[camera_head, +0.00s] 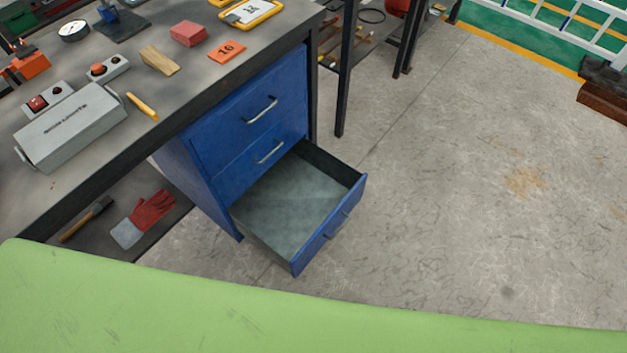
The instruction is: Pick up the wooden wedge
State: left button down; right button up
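The wooden wedge (159,60) is a light brown block lying on the grey workbench top (190,78). It sits behind the yellow marker, left of a red block and an orange tag, and right of a small button box. Nothing covers it. Neither of my grippers shows in the head view.
On the bench are a grey case (70,128), a button box (107,68), a yellow marker (142,106), a red block (188,33) and an orange tag (227,51). Below, a blue cabinet's bottom drawer (345,212) stands open and empty. The concrete floor (480,180) at right is mostly clear.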

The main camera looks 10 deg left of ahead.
aim_at(150, 54)
jog(key=i+l+u, duration=0.15)
jog(key=u, duration=0.25)
jog(key=l+u, duration=0.3)
jog(key=u, duration=0.15)
jog(key=i+l+u, duration=0.1)
jog(key=l+u, duration=0.3)
jog(key=j, duration=0.1)
